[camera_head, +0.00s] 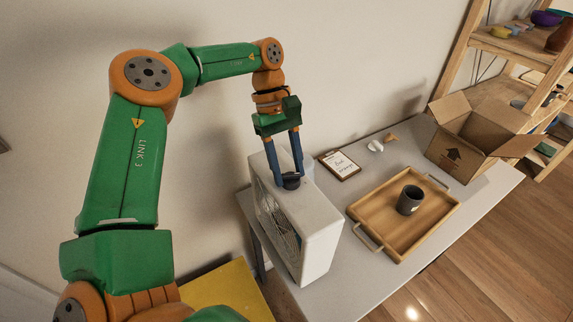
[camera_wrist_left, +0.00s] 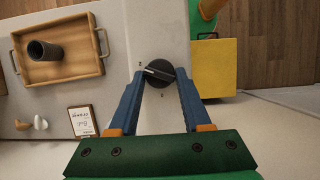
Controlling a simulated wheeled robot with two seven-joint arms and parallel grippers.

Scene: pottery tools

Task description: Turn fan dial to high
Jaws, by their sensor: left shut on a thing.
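The white box fan (camera_head: 306,222) stands at the left end of the grey table, its grille facing left. Its dark round dial (camera_head: 291,182) sits on top. In the left wrist view the dial (camera_wrist_left: 159,73) shows a pale pointer line, with small marks on the casing around it. My left gripper (camera_head: 291,176) reaches down from above, its blue fingers on either side of the dial. In the left wrist view the fingertips (camera_wrist_left: 160,75) are shut on the dial. My right gripper is not in view.
A wooden tray (camera_head: 440,218) holding a dark mug (camera_head: 410,199) lies right of the fan. A clipboard (camera_head: 338,165), small white and wooden items (camera_head: 375,146), and an open cardboard box (camera_head: 462,155) are further back. A yellow surface (camera_head: 228,288) is at the lower left.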

